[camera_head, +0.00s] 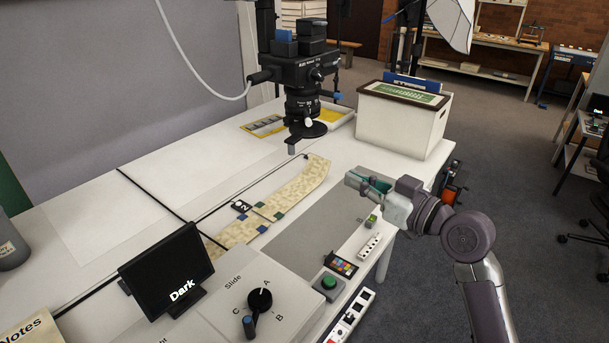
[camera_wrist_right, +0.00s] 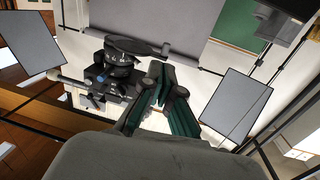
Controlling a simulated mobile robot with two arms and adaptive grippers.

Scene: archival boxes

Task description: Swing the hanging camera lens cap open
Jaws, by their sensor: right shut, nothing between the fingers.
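The black camera (camera_head: 298,72) hangs over the table with its lens pointing down. The dark round lens cap (camera_head: 305,130) lies across the bottom of the lens, with a grey tab (camera_head: 291,149) at its left edge. In the right wrist view the cap (camera_wrist_right: 130,46) is a dark disc at the lens, with its tab (camera_wrist_right: 165,48) on the right. My right gripper (camera_head: 354,181) is shut and empty, to the right of and nearer than the cap, apart from it. Its green-padded fingers also show in the wrist view (camera_wrist_right: 158,88). My left gripper is out of view.
A white box with a brown rim (camera_head: 400,124) stands at the table's far right. A patterned strip (camera_head: 298,192) lies below the camera. A small screen reading "Dark" (camera_head: 168,272) and a slide dial (camera_head: 260,299) are in front. A white cable hangs at left.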

